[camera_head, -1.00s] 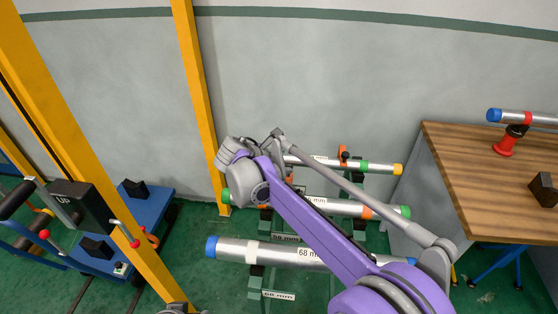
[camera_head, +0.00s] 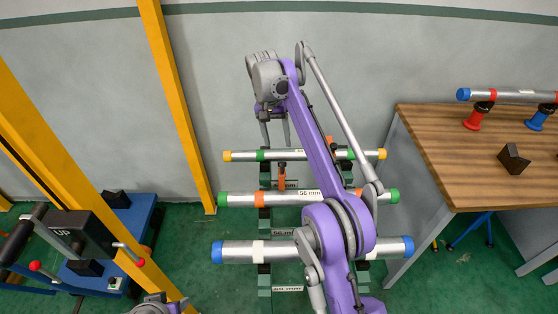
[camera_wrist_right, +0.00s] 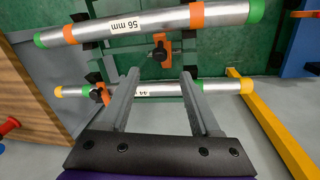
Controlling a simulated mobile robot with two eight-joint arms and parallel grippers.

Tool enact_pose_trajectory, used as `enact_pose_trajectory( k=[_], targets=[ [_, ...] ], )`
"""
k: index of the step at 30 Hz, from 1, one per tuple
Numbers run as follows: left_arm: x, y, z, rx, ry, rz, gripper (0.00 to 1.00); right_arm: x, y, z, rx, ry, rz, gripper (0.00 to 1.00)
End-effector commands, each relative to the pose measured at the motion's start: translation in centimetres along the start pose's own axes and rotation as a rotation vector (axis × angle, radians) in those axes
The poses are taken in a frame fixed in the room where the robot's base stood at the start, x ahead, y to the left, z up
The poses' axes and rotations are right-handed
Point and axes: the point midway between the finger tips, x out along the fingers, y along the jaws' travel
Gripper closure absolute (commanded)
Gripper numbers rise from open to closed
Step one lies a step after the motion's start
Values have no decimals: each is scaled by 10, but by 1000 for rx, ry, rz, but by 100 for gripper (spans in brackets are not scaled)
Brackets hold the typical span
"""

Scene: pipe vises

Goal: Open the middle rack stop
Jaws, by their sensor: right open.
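The middle rack stop (camera_head: 281,176) is a small orange piece just behind the 56 mm pipe (camera_head: 235,199), which has green ends and orange bands. In the right wrist view the stop (camera_wrist_right: 161,47) shows a black knob. My right gripper (camera_head: 277,146) is open and empty, pointing down above the back pipe. In the wrist view its fingertips (camera_wrist_right: 160,73) straddle the line to the stop, apart from it. I cannot tell how far above it they are.
The 44 mm pipe (camera_head: 238,156) lies behind, with its own orange stop (camera_wrist_right: 100,92) to one side. The blue-ended 68 mm pipe (camera_head: 235,252) lies in front. A wooden table (camera_head: 440,150) stands at right, a yellow post (camera_head: 180,100) at left.

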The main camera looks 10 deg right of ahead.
Motion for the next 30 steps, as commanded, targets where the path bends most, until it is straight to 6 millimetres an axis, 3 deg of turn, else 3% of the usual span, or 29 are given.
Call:
enact_pose_trajectory(
  k=[1,6,13,26,30],
  targets=[
    [8,0,8,0,-6,0,50,16,0,1,0,-2,2,36],
    [18,0,17,0,-13,0,50,48,0,1,-2,-1,2,36],
    [24,0,22,0,-16,0,50,80,0,0,-3,1,2,36],
    [25,0,23,0,-17,0,50,90,0,0,-4,2,2,36],
    [25,0,23,0,-17,0,50,90,0,0,-4,2,2,60]
  ],
)
